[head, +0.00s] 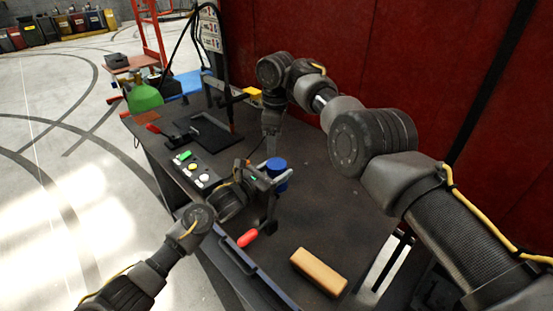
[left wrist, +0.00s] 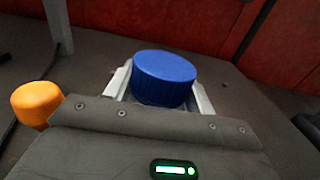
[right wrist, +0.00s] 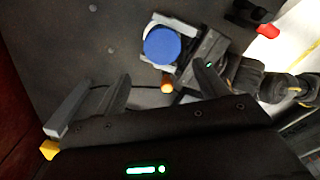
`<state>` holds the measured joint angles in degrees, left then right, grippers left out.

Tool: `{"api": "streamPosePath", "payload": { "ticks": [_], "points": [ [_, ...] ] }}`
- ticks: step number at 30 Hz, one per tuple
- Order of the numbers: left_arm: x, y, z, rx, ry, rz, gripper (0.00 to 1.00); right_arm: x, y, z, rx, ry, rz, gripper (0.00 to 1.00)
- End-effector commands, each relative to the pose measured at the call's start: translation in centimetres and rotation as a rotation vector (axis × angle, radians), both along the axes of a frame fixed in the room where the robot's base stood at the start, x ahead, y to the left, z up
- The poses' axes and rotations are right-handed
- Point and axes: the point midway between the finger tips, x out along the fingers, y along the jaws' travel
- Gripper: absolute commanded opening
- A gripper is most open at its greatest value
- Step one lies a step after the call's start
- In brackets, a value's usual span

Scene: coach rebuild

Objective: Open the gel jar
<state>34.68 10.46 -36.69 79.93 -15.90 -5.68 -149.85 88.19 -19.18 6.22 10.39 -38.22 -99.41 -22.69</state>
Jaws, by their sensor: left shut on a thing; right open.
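The gel jar shows mainly as its ribbed blue lid (head: 276,166), on top and still on the jar. In the left wrist view the lid (left wrist: 164,78) stands between the two pale fingers, and the jar body below is mostly hidden. My left gripper (head: 279,181) is shut around the jar, low over the dark bench. My right gripper (head: 271,143) points down just behind and left of the jar, apart from it. In the right wrist view its fingers (right wrist: 92,103) are spread and empty, with the blue lid (right wrist: 162,46) beyond them.
The dark bench (head: 310,215) carries a tan block (head: 319,271) at the front, a red-handled item (head: 247,238) and a button box (head: 194,171) at left. An orange knob (left wrist: 36,103) is close to my left gripper. A red wall (head: 300,40) bounds the back.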

Motion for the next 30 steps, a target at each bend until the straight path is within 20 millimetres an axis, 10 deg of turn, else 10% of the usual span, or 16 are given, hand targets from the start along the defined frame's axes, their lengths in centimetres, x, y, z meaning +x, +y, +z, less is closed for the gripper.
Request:
{"api": "streamPosePath", "payload": {
  "ticks": [12,30],
  "points": [
    [0.0,0.0,0.0,0.001,0.001,0.0,0.0,0.7,0.5,0.3,0.102,0.032,-0.889,0.72],
    [0.0,0.0,-0.1,0.001,0.001,0.0,0.0,-0.6,-0.5,-3.6,-0.016,0.026,-0.994,0.72]
  ]
}}
